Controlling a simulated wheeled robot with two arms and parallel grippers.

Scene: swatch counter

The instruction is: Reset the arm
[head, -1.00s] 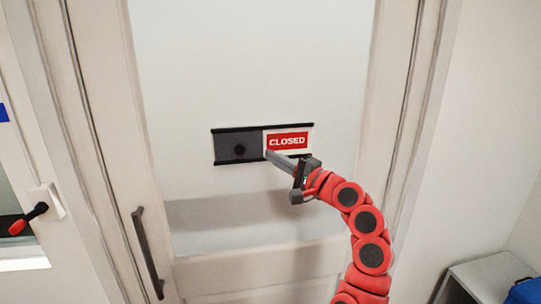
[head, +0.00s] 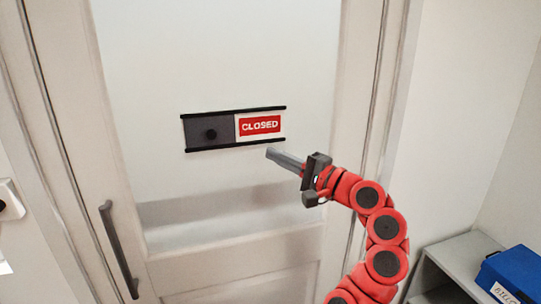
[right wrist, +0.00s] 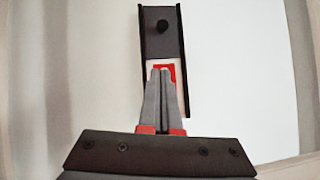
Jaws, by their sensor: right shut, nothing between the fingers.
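My right gripper (head: 272,153) is shut and empty in the head view. Its fingertips are just below the lower right part of a sliding door sign (head: 208,130), seemingly a little in front of it. The sign's dark slider with a round black knob covers the left half, and the right half shows a red "CLOSED" label (head: 260,125). In the right wrist view the shut fingers (right wrist: 161,72) overlap the red label, with the dark slider (right wrist: 162,45) and knob above them. I cannot tell the exact gap to the sign. My left gripper is not in view.
The sign is on the pale pane of a door (head: 220,65) with a dark vertical handle (head: 120,250) at lower left. A grey shelf (head: 460,262) with a blue box (head: 512,272) stands at lower right. The space left of my right arm is clear.

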